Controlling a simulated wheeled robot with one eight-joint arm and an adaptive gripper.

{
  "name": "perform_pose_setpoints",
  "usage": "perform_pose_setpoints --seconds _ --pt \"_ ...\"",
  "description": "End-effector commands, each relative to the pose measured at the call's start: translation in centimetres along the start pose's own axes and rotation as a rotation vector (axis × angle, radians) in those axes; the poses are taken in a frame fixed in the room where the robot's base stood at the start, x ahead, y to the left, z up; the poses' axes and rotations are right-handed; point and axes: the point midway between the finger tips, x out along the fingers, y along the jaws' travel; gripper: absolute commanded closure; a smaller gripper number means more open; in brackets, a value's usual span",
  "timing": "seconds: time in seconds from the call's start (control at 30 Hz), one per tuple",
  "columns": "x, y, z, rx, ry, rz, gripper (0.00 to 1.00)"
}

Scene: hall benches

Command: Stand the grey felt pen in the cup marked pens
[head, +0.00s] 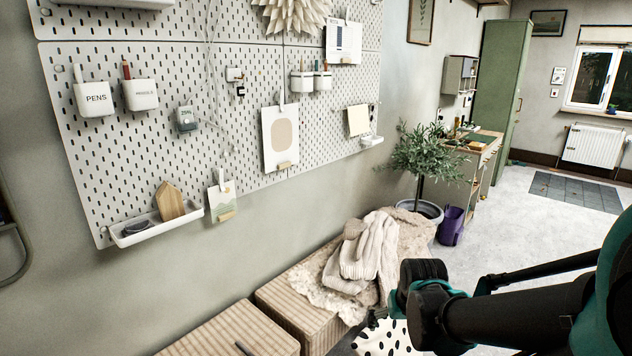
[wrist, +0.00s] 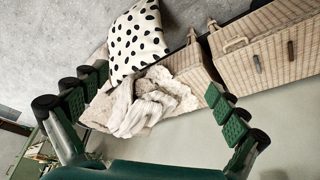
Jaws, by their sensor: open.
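The white cup marked PENS (head: 94,98) hangs on the pegboard at the upper left in the head view. A pale upright piece shows at its rim; I cannot tell whether it is part of the cup. A thin dark stick-like object (head: 243,348) lies on the near woven bench at the bottom edge of the head view; I cannot tell whether it is the grey felt pen. My gripper (wrist: 155,88) is open and empty in the wrist view, its fingers wide apart. It is far to the right of the cup.
A second white cup (head: 140,95) with a red pencil hangs beside the PENS cup. Woven benches (head: 300,302) stand along the wall, with a blanket (head: 365,250) on the far one. A spotted cushion (wrist: 137,40) lies near the blanket. The floor at right is clear.

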Motion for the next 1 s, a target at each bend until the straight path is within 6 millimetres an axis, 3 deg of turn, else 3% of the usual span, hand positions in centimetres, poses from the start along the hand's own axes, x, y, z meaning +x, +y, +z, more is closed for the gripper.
perform_pose_setpoints --seconds 0.03,0.27,0.47,0.7,1.0 --pt "0.0 0.1 0.2 -0.003 0.002 0.001 0.14" --pt "0.0 -0.2 -0.5 -0.018 -0.002 -0.003 0.42" --pt "0.5 -2.7 -5.1 -0.095 -0.035 -0.027 0.67" --pt "2.7 -8.0 -11.6 -0.222 -0.090 -0.063 0.67" --pt "7.7 -16.8 -17.4 -0.384 -0.156 -0.099 0.67"
